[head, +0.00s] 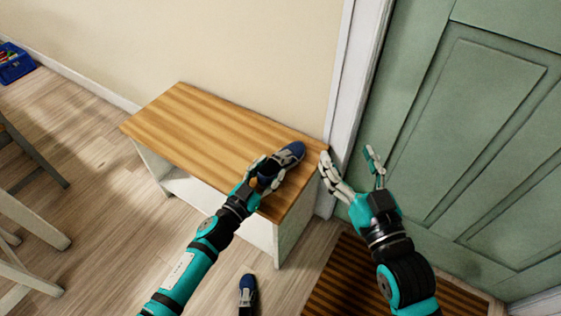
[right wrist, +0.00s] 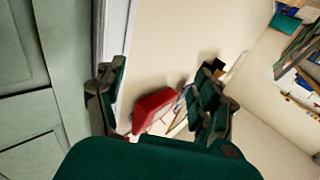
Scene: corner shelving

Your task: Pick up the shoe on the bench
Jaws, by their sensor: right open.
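A dark blue shoe with a pale sole (head: 289,154) lies at the right end of the wooden bench (head: 190,125). My left gripper (head: 266,172) is at the shoe's near end, with a finger on either side of it. The fingers hide part of the shoe, and I cannot tell whether they press on it. My right gripper (head: 355,170) is open and empty, right of the bench in front of the green door. Its spread fingers also show in the right wrist view (right wrist: 160,95). The shoe cannot be made out in that view.
Another dark shoe (head: 247,290) is on the floor in front of the bench. A brown striped mat (head: 345,285) lies before the green door (head: 480,120). Wooden chair parts (head: 30,220) stand at left. A blue bin (head: 14,65) is far left. The bench top's left part is clear.

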